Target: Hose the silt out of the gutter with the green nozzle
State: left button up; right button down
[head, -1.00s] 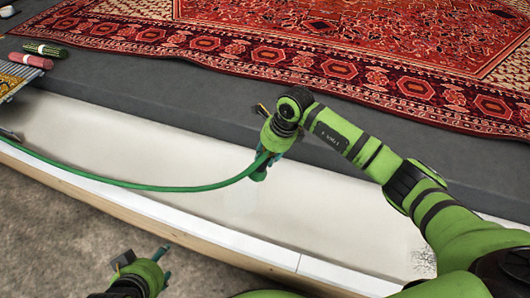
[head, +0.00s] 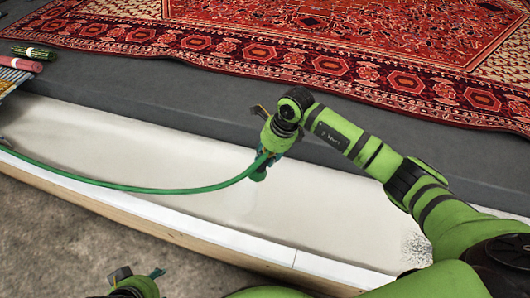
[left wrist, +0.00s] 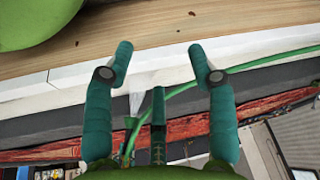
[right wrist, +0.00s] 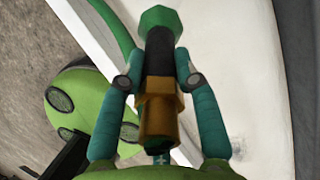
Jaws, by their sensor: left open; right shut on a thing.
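The nozzle (right wrist: 160,52) has a green collar, a black body and a brass end. My right gripper (head: 263,166) is shut on it, low over the gutter, with a teal finger on each side in the right wrist view. The green hose (head: 150,190) runs from the nozzle to the left. The gutter (head: 120,135) is a long pale trough. A patch of dark silt specks (head: 415,246) lies in it at the right, near my right arm. My left gripper (left wrist: 160,68) is open and empty outside the gutter's near edge. A faint pale translucent wedge shows between its fingers.
A patterned red rug (head: 330,40) lies on the dark grey floor (head: 200,100) beyond the gutter. Rolled pieces (head: 22,64) and a grating (head: 8,80) are at the far left. A white rim (head: 215,233) with wooden facing borders the near side.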

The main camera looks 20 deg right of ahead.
jog(key=shift+s+d+r, duration=0.1)
jog(key=shift+s+d, duration=0.05)
jog(key=shift+d, duration=0.1)
jog(key=shift+s+d, duration=0.1)
jog(key=shift+d, duration=0.05)
pick_arm(q)
notch_tip(320, 180, down, 13)
jog(key=s+g+p, duration=0.1)
jog(key=s+p, duration=0.1)
jog(key=p, duration=0.3)
jog(key=shift+f+g, duration=0.2)
jog(key=shift+g, duration=0.2)
pick_arm(e)
jog(key=s+d+r, duration=0.3)
jog(key=d+r, duration=0.1)
jog(key=shift+d, duration=0.3)
dwell(0.6)
pick_arm(q)
jog(key=shift+a, duration=0.15)
dwell(0.9)
